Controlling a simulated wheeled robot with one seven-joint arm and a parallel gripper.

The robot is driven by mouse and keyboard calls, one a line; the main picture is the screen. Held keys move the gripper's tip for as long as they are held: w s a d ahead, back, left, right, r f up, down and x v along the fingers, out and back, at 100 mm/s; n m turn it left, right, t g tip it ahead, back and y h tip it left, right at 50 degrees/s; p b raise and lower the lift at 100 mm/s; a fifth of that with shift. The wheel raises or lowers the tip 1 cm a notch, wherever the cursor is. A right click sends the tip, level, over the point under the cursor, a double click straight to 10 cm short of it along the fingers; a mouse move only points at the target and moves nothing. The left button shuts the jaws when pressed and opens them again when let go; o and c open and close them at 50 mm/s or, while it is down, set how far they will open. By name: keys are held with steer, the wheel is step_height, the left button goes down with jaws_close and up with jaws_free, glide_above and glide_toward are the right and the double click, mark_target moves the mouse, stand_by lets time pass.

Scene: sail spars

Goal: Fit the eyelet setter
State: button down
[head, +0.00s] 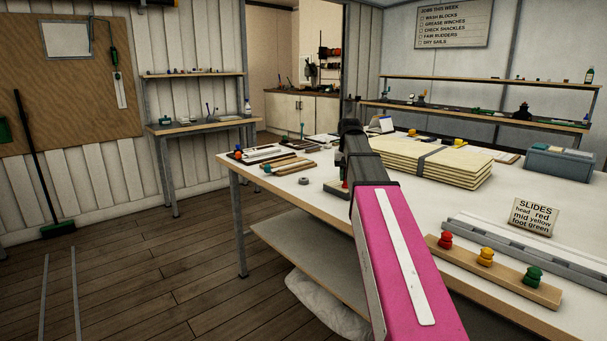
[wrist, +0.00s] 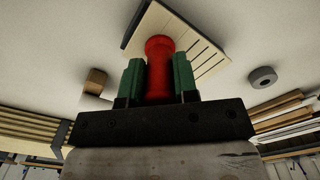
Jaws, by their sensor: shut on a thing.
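My gripper (wrist: 158,80) is shut on a red cylindrical piece with a wider rounded end (wrist: 159,62), between its two green finger pads. This may be the eyelet setter; its lower part is hidden by the gripper. In the wrist view a pale slotted wooden block with a dark side (wrist: 208,58) lies just beyond the red piece; I cannot tell whether they touch.
A grey ring (head: 304,181) lies left of the block. Folded cream sailcloth (head: 435,163) is behind my arm. A rack with red, yellow and green slides (head: 510,278) and a grey rail (head: 545,255) are at right. Wooden tools (head: 290,165) lie at the table's far left.

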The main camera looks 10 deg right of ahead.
steer(key=c, duration=0.8)
jaws_free()
step_height(320, 180, up, 10)
steer(key=shift+r, duration=0.35)
